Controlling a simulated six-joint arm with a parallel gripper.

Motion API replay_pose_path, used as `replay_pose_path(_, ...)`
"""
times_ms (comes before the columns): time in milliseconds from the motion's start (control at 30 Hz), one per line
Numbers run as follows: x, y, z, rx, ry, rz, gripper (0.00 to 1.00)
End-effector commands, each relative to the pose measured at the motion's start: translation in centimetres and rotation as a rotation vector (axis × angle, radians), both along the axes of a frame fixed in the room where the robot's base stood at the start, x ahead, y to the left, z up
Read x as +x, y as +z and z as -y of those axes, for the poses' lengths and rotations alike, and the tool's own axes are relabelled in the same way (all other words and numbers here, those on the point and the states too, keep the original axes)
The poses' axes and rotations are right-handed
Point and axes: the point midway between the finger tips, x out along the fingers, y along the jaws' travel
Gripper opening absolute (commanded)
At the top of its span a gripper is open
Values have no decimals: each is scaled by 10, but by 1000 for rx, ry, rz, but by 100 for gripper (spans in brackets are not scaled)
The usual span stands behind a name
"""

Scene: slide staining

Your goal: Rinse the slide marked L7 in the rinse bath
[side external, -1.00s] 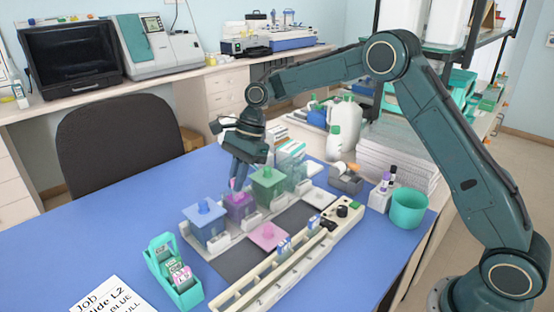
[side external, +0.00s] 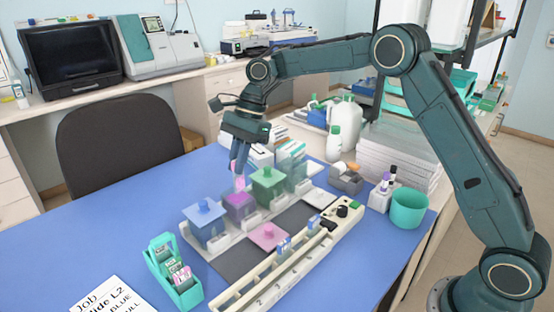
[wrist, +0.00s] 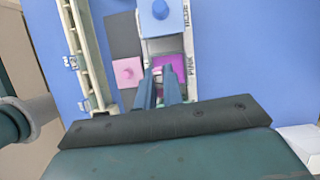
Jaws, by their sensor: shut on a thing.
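My gripper (side external: 239,172) is above the purple-filled jar (side external: 239,205), its fingers pointing down. It is shut on a small pinkish slide (side external: 240,183), which hangs just over the jar; its marking cannot be read. The jar appears open; beside it in the wrist view is the word PINK. My gripper (wrist: 158,75) also shows there over the purple jar (wrist: 168,61), hiding most of what it holds. A clear bath (side external: 297,172) stands behind the green-lidded jar (side external: 267,186); I cannot tell whether it is the rinse bath.
A blue-lidded jar (side external: 205,222) stands in front. A pink lid (side external: 268,236) lies on the dark mat. A long pale rack (side external: 262,287) holds slides; a teal slide holder (side external: 174,275) stands left.

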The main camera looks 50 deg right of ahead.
Motion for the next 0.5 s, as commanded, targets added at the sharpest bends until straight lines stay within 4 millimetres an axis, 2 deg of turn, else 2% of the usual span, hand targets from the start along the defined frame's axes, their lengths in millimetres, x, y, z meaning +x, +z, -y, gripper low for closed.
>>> replay_pose_path(167,-19,1,1,0,142,0,0)
replay_pose_path(367,-47,2,7,0,400,-2,0)
replay_pose_path(500,-55,-8,17,1,579,-3,0)
